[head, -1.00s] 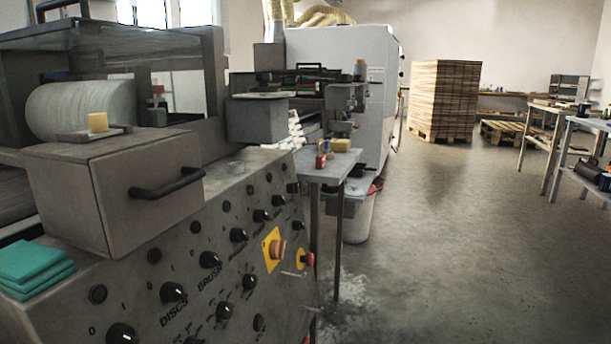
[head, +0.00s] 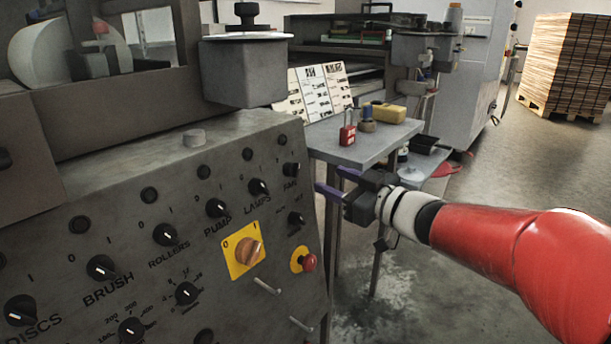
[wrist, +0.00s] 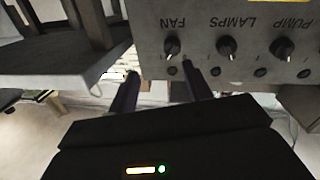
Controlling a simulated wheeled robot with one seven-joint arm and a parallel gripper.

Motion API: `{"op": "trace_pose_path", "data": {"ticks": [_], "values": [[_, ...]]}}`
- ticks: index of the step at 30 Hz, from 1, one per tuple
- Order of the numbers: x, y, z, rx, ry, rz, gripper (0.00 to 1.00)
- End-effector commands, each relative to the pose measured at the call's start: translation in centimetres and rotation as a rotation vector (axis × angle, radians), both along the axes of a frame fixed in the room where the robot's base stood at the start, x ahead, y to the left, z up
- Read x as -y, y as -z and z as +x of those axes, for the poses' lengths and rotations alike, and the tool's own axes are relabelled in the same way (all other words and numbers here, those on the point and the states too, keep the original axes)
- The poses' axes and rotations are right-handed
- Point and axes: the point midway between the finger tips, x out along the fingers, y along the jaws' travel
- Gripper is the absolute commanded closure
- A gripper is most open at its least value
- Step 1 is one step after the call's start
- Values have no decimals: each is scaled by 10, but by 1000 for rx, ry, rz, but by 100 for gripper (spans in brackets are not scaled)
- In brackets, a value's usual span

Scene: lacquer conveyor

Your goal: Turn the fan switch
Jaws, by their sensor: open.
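The fan switch (head: 290,169) is a small black knob with a white mark at the upper right of the grey control panel (head: 120,225), above the label FAN. My gripper (head: 330,179) is open and empty at the panel's right edge, just right of the fan switch and apart from it. In the wrist view the panel is upside down, and the fan switch (wrist: 172,46) lies ahead of my gripper (wrist: 160,75), nearer its right finger. The lamps switch (head: 258,187) is the neighbouring knob.
A small grey table (head: 365,150) right behind my gripper holds a red padlock (head: 347,134) and a yellow block (head: 388,113). An orange rotary switch (head: 248,251) and a red stop button (head: 307,262) sit lower on the panel. Open floor lies to the right.

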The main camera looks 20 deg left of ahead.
Motion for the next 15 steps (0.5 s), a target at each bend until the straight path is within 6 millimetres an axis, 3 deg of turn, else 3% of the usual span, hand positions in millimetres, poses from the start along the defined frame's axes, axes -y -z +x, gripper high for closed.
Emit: {"op": "trace_pose_path", "data": {"ticks": [5, 15], "values": [[-19, 4, -5, -10, -92, 19, 51], [-66, 4, 16, -10, -92, 19, 51]]}}
